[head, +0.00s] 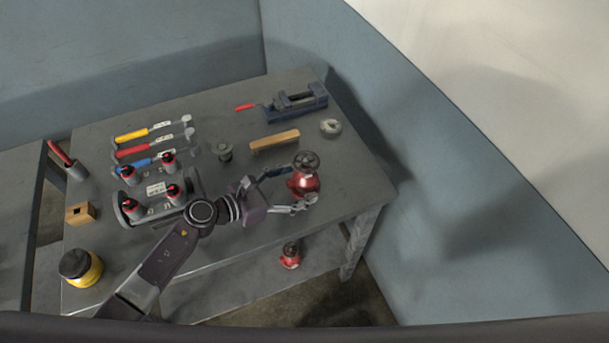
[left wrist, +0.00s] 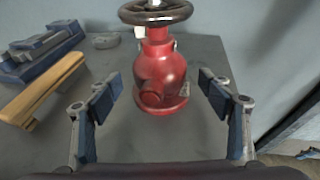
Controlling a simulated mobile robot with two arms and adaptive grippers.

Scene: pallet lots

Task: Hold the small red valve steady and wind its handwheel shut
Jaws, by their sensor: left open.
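A red valve (head: 303,184) with a dark handwheel (head: 306,161) on top stands upright near the right end of the grey table. My left gripper (head: 290,188) is open, with its fingers on either side of the valve's body. In the left wrist view the red valve (left wrist: 160,75) stands between the two fingertips, with a visible gap on each side. Its handwheel (left wrist: 155,12) is above the fingers and partly cut off by the top edge. A second red valve (head: 290,256) sits lower down, on the shelf under the table. My right gripper is not in view.
A blue vise (head: 295,102), a wooden bar (head: 274,141) and a grey ring (head: 330,127) lie behind the valve. Coloured-handled tools (head: 150,131) and a rack of red-and-black bottles are to the left. A yellow jar (head: 82,268) stands front left. A blue wall is right.

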